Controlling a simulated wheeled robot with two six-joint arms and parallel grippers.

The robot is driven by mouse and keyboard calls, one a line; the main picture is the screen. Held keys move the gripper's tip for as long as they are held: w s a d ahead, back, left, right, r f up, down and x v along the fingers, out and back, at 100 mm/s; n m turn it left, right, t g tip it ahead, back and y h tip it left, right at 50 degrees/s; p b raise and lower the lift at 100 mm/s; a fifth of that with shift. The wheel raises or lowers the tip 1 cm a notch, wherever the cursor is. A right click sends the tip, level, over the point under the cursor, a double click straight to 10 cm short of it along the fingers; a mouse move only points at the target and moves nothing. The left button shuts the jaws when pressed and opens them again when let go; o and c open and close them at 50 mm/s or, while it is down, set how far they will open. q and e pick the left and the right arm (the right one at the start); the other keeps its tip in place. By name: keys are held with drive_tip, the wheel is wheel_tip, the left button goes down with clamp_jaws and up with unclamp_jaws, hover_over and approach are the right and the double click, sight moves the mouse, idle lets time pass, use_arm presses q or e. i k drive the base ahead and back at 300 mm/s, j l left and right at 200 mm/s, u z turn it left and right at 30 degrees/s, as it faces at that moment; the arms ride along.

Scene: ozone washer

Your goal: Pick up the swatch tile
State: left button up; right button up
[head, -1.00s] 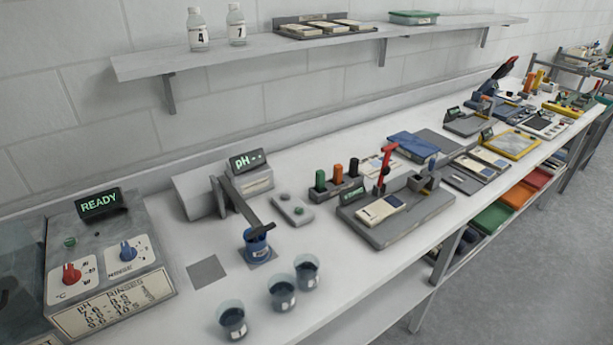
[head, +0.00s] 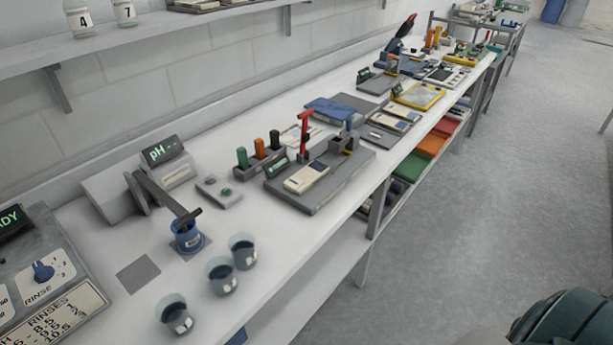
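A cream tile with a dark panel, which looks like a swatch tile (head: 306,178), lies flat on a grey board (head: 330,188) at mid-bench. A red-handled upright tool (head: 305,135) stands just behind it on the same board. Similar cream pieces (head: 398,117) lie on a grey plate farther along the bench; I cannot tell which piece the task means. Neither of my grippers is in view.
Three cups of dark liquid (head: 221,276) stand near the bench's front edge. A blue cup (head: 187,236) sits under the pH meter's arm. Green, orange and black-handled tools stand in a rack (head: 263,168). The floor (head: 470,220) to the right is open. A dark green ribbed shape (head: 570,322) shows at lower right.

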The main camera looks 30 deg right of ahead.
sight(306, 178)
drive_tip(key=i+l+u, duration=0.1)
drive_tip(key=l, duration=0.45)
drive_tip(key=i+l+u, duration=0.15)
drive_tip(key=l, duration=0.4)
drive_tip(key=l+u, duration=0.1)
drive_tip(key=l, duration=0.45)
drive_tip(key=i, duration=0.05)
